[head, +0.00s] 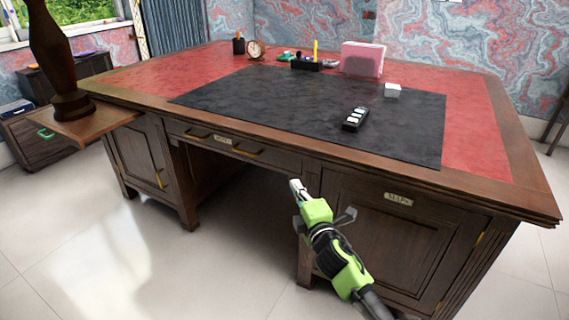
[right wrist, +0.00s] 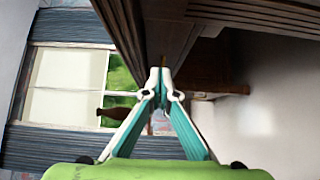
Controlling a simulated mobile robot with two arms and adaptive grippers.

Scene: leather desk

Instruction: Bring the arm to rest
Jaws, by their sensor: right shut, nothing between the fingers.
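My right gripper (head: 297,188) is shut and empty in the head view. It is in front of the desk (head: 478,150), below the level of its top and close to the kneehole. In the right wrist view the two fingertips of the right gripper (right wrist: 160,76) meet, with nothing held between them. The dark wood of the desk (right wrist: 240,12) fills the top of that view. My left gripper does not show in either view.
A black mat (head: 250,98) on the desk bears a dark device (head: 355,119) and a white block (head: 392,90). A pink holder (head: 362,59) stands at the back. A dark vase (head: 55,50) stands on the left. The floor (head: 90,245) in front is clear.

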